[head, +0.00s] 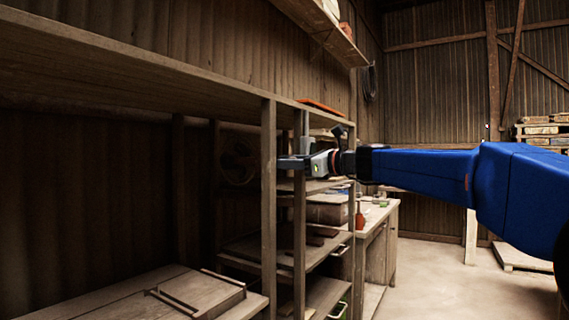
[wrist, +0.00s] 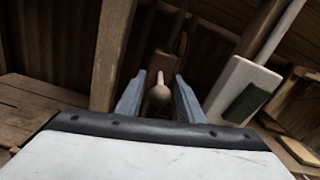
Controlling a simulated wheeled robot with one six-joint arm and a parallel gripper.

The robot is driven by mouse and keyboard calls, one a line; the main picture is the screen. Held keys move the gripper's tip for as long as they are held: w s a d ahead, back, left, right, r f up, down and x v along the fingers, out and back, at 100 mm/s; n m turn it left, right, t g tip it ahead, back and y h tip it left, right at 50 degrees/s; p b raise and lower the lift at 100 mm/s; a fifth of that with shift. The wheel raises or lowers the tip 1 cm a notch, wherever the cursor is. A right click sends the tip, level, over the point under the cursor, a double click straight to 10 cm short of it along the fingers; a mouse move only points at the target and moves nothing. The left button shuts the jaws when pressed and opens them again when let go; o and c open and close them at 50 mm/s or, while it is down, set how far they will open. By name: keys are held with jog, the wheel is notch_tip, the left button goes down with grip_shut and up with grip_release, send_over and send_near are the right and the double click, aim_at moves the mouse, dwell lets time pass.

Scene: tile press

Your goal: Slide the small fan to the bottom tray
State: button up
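A dim round thing with a ring-like outline, which looks like the small fan (head: 238,163), stands in shadow on the shelf behind the front post. A flat wooden tray (head: 205,297) with raised bars on its edges lies on the low board at bottom left; I cannot tell if it is the bottom tray. My gripper (head: 290,162) is at the shelf's front posts, to the right of the round thing. In the wrist view my gripper (wrist: 160,80) has its two fingers apart. A rounded tan knob (wrist: 158,96) shows between them, with gaps on both sides; its distance is unclear.
A wooden post (head: 269,200) stands close to my gripper, and another post (wrist: 110,50) shows in the wrist view. A white panel with a dark green pad (wrist: 243,102) is right of the fingers. A workbench (head: 372,220) stands beyond the shelves.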

jog(key=shift+c, duration=0.3)
grip_shut()
notch_tip(320, 180, down, 52)
jog(key=shift+f, duration=0.35)
jog(key=shift+o, duration=0.3)
grip_release()
jog(key=shift+f, duration=0.1)
jog(key=v, duration=1.7)
